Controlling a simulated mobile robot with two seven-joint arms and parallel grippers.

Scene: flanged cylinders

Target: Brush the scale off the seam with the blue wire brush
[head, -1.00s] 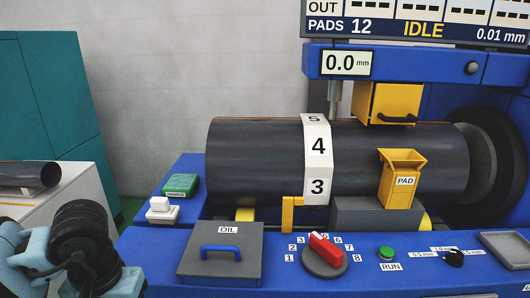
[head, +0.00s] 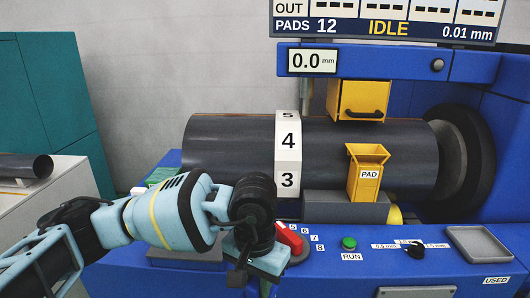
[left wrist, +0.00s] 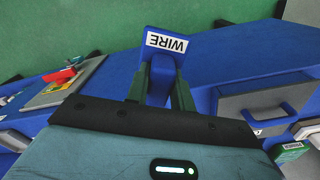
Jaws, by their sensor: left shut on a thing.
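A blue block labelled WIRE, the wire brush (left wrist: 162,68), is held between the dark fingers of my left gripper (left wrist: 160,88) in the left wrist view. In the head view my left gripper (head: 240,270) hangs in front of the machine's control panel, left of the red dial knob (head: 290,240); its fingers and the brush are hard to make out there. A dark cylinder (head: 230,150) lies level in the machine, with a white numbered band (head: 288,155) around it showing 5, 4 and 3. A thin brownish line runs along its top edge. The bristles are not visible.
A yellow PAD bin (head: 366,175) and a yellow box (head: 361,100) sit close to the cylinder. The panel has a green RUN button (head: 349,243) and a grey tray (head: 478,244). The screen reads IDLE. My left arm covers the panel's left part.

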